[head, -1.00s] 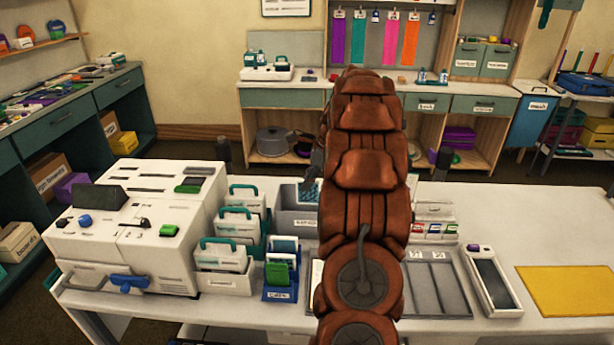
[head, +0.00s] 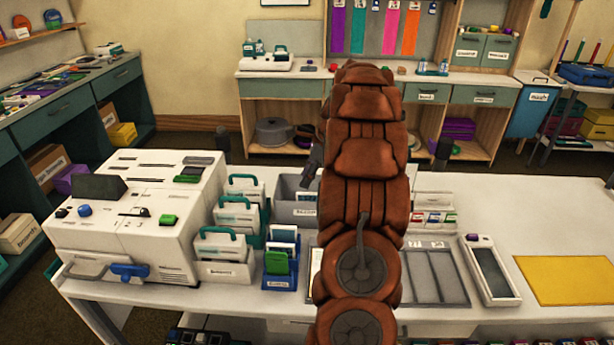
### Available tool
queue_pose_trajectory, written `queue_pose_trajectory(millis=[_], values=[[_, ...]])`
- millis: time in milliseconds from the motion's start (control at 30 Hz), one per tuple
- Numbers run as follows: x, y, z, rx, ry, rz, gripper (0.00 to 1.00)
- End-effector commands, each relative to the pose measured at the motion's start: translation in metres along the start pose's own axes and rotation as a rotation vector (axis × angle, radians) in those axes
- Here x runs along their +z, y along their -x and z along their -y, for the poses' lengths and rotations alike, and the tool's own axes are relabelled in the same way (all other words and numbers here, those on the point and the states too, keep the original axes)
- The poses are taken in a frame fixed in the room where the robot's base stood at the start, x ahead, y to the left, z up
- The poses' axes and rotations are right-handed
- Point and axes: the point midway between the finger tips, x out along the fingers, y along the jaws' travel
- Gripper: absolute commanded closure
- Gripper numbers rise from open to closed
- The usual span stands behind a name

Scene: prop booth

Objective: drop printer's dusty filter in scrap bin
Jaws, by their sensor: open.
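The large white printer (head: 130,222) stands at the left of the near table, with a dark screen, a green button and a blue lever. A grey open bin (head: 283,214) with a small white label, too blurred to read, stands right of the printer, partly behind my arm. It may be the scrap bin. My gripper (head: 311,176) is a dark shape at the left edge of my brown padded arm, above the bin. It is open, though its fingers are mostly hidden. I see no dusty filter; the bin's floor is largely hidden.
White cartridges with teal handles (head: 226,243) stand in holders between printer and bin. A blue holder (head: 280,270) with a green card is beside them. A grey divided tray (head: 436,277), a white device (head: 490,270) and a yellow mat (head: 567,281) lie to the right.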

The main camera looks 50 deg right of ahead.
Motion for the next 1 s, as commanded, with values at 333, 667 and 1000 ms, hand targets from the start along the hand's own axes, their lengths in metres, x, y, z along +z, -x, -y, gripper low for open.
queue_pose_trajectory(millis=[333, 667, 1000], values=[[0.001, 0.017, 0.0, 0.0, 0.0, 0.001, 0.59], [0.0, 0.078, 0.001, -0.004, 0.001, 0.0, 0.59], [-0.001, 0.115, 0.001, -0.003, 0.0, 0.001, 0.59]])
